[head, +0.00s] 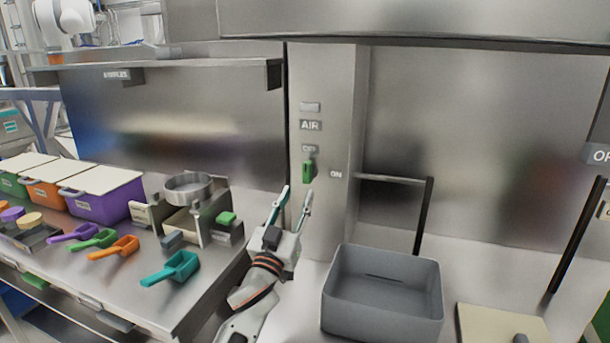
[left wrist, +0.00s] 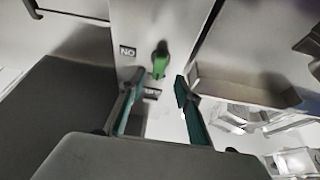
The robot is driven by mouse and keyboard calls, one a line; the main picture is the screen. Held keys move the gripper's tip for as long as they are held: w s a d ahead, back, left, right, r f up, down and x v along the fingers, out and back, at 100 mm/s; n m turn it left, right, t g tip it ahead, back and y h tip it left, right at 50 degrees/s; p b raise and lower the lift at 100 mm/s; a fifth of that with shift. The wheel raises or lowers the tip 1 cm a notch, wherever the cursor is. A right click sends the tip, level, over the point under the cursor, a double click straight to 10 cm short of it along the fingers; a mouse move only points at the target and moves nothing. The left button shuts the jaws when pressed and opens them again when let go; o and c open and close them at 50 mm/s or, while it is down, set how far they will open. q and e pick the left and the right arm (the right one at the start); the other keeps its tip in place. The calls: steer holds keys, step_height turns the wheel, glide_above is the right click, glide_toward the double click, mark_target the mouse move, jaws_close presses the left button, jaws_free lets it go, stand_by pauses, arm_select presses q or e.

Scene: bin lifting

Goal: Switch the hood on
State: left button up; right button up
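The green switch handle (head: 308,172) sits on the steel post under the AIR label, with an ON label (head: 336,174) to its right and a small label (head: 308,149) just above it. In the left wrist view, which looks upside down, the green handle (left wrist: 159,65) points from its dark hub toward that small label, away from ON. My left gripper (head: 297,193) is open and empty, just below and left of the handle in the head view. Its fingertips (left wrist: 158,82) stand apart on either side of the handle, seemingly without touching it. My right gripper is out of view.
A grey bin (head: 382,320) stands on the hood floor at the lower right. A steel bench (head: 150,285) with coloured scoops, lidded boxes and a sieve (head: 188,187) is at the left. The hood's overhanging top edge (head: 420,40) runs above the post.

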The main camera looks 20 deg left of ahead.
mark_target(306, 177)
arm_select(q)
steer(key=shift+x, duration=3.55)
steer(key=shift+r, duration=0.1)
steer(key=shift+s, duration=0.1)
jaws_close()
